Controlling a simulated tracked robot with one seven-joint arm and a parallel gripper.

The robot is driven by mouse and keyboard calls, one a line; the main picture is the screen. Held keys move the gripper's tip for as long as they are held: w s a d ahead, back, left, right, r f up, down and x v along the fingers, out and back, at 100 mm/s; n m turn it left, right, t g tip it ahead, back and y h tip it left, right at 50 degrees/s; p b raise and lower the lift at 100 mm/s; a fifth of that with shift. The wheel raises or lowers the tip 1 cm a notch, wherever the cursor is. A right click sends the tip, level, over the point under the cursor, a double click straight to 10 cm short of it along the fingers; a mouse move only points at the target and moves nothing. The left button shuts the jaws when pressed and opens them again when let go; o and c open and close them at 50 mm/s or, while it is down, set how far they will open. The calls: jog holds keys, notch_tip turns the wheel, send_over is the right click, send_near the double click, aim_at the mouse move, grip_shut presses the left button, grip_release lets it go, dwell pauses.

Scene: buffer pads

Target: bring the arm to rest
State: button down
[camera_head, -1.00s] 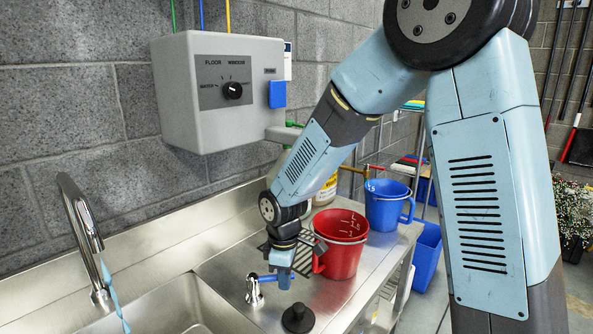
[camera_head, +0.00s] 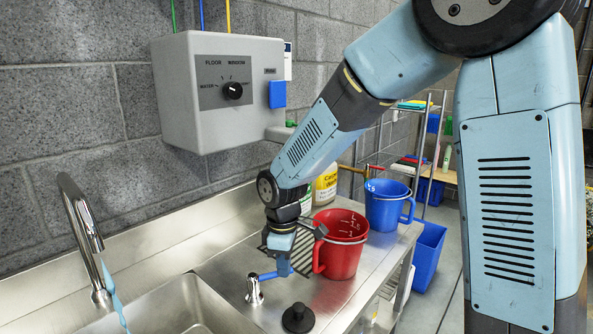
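My arm reaches in from the upper right. My gripper (camera_head: 283,265) points down above the steel counter, left of the red bucket (camera_head: 340,258). It is close to a small metal tap fitting (camera_head: 254,289) with a blue lever (camera_head: 267,276). The gripper's tip overlaps the right end of the lever in the picture; I cannot tell whether they touch. The fingers are too small and turned away to show whether they are open or shut.
A blue bucket (camera_head: 388,204) stands behind the red one. A black stopper (camera_head: 298,318) is on the counter (camera_head: 225,265) in front. The sink (camera_head: 175,308) and curved faucet (camera_head: 82,222) are at the left. A grey dispenser box (camera_head: 222,130) hangs on the wall.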

jog(key=shift+s+r, duration=0.1)
jog(key=shift+r, duration=0.15)
jog(key=s+d+r+m+t, duration=0.3)
jog(key=d+r+m, duration=0.4)
jog(key=d+r, duration=0.6)
jog(key=s+d+r+m+t, duration=0.1)
jog(key=s+d+r+m, duration=0.2)
jog(key=s+d, duration=0.3)
jog(key=s+d+r+m+t, duration=0.1)
jog(key=s+d+r+m, duration=0.2)
jog(key=s+d+m, duration=0.2)
jog(key=shift+s+d+m+t, duration=0.35)
jog(key=shift+s+d, duration=0.4)
jog(key=shift+d, duration=0.5)
jog(key=c, duration=1.8)
grip_release()
